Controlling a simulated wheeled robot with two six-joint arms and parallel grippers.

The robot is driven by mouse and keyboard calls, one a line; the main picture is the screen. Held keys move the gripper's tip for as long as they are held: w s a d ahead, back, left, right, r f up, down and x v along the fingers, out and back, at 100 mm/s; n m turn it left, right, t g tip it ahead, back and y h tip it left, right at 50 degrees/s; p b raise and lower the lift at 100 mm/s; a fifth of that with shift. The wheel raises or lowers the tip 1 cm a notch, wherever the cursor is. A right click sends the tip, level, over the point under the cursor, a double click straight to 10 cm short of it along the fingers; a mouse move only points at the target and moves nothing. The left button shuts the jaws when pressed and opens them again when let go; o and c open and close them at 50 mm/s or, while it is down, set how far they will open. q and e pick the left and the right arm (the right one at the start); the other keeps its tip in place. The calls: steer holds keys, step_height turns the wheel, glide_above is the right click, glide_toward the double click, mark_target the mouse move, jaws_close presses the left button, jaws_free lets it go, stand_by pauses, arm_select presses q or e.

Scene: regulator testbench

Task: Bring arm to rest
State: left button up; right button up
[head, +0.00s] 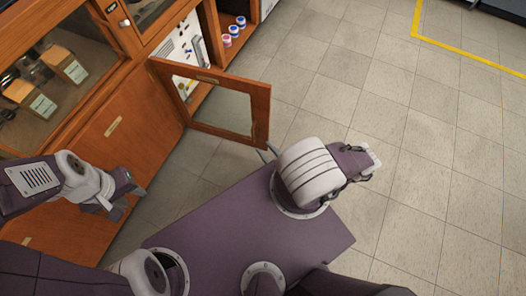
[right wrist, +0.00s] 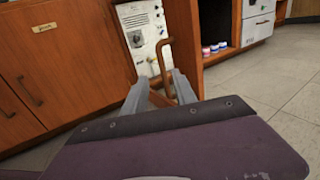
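My left gripper (head: 126,202) is at the left in the head view, its fingers spread and empty, in front of the lower cabinet. My right arm reaches across my base. My right gripper (head: 267,152) is beside the free end of the open glass-paned cabinet door (head: 200,128). In the right wrist view its two fingers (right wrist: 160,80) stand apart. A curved brown handle (right wrist: 164,55) shows between or just beyond the fingertips; I cannot tell whether they touch it. The right palm is largely hidden behind the purple wrist part.
The wooden cabinet (head: 112,125) fills the left side. Behind the open door is a white panel with fittings (right wrist: 142,35). Small jars (head: 233,30) sit on a shelf to its right. Tiled floor (head: 420,140) is clear to the right, with a yellow line (head: 465,50) farther off.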

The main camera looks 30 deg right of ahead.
stand_by(0.5)
steer(key=s+a+r+n+g+y, duration=0.25)
steer(key=r+n+g+y, duration=0.35)
steer(key=n+g, duration=0.45)
steer(key=s+a+r+n+g+y, duration=0.2)
steer(key=a+r+n+g+y, duration=0.1)
steer(key=r+n+g, duration=0.75)
steer(key=w+a+r+n+t+h+p, duration=0.1)
steer(key=r+n+h+p, duration=0.4)
steer(key=r+p, duration=1.3)
steer(key=w+r+n+t+h+p, duration=0.3)
steer(key=r+n+p, duration=0.6)
steer(key=r+p, duration=1)
step_height(320, 180, up, 9)
steer(key=shift+a+h, duration=0.35)
steer(key=shift+h, duration=0.65)
